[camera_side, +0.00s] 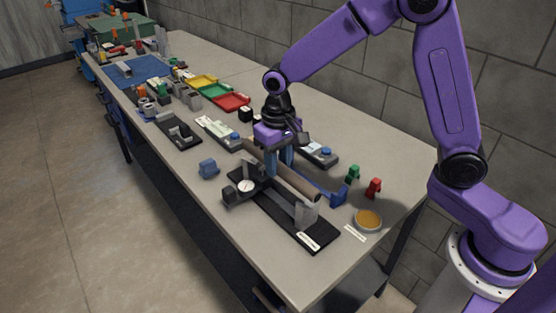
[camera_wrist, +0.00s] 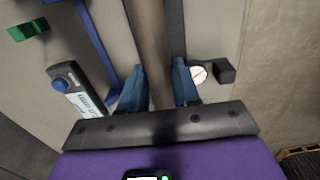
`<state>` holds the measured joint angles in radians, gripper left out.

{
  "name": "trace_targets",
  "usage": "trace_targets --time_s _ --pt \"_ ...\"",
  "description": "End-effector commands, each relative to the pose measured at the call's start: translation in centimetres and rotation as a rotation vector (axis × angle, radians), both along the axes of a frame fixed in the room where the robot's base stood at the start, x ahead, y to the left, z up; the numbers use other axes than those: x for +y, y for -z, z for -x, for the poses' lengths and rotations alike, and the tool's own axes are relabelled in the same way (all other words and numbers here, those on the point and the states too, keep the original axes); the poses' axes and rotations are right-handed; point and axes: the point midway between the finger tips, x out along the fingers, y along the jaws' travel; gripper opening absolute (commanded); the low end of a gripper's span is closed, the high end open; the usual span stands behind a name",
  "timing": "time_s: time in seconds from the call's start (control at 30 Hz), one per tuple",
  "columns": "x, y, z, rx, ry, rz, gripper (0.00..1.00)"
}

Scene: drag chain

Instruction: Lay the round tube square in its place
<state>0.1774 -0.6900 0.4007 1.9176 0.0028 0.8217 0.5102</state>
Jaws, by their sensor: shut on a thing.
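The round tube (camera_side: 296,181) is a long brown cylinder. My gripper (camera_side: 279,171) is shut on it, with one blue finger on each side. In the wrist view the tube (camera_wrist: 148,35) runs up between the fingers (camera_wrist: 158,86), tilted slightly against the dark base strip (camera_wrist: 176,30) to its right. The far support is partly hidden.
A blue clamp-like bar (camera_side: 335,194), green (camera_side: 353,173) and red (camera_side: 374,187) small parts and a round amber dish (camera_side: 368,220) lie to the right. Trays and devices fill the far table. The front-left table edge is clear.

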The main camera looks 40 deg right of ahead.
Motion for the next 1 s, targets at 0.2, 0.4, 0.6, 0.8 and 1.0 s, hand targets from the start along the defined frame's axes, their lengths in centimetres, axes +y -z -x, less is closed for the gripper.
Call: trace_targets --time_s 0.2,0.4,0.6,0.8,1.0 --pt "0.0 0.3 0.0 -0.001 0.000 -0.001 0.00" --pt "0.0 0.7 0.0 0.000 0.000 0.000 0.00" --pt "0.0 1.0 0.0 -0.001 0.000 0.000 0.00" --pt "0.0 1.4 0.0 0.000 0.000 0.000 0.00" --pt "0.0 1.7 0.0 0.000 0.000 0.000 0.00"
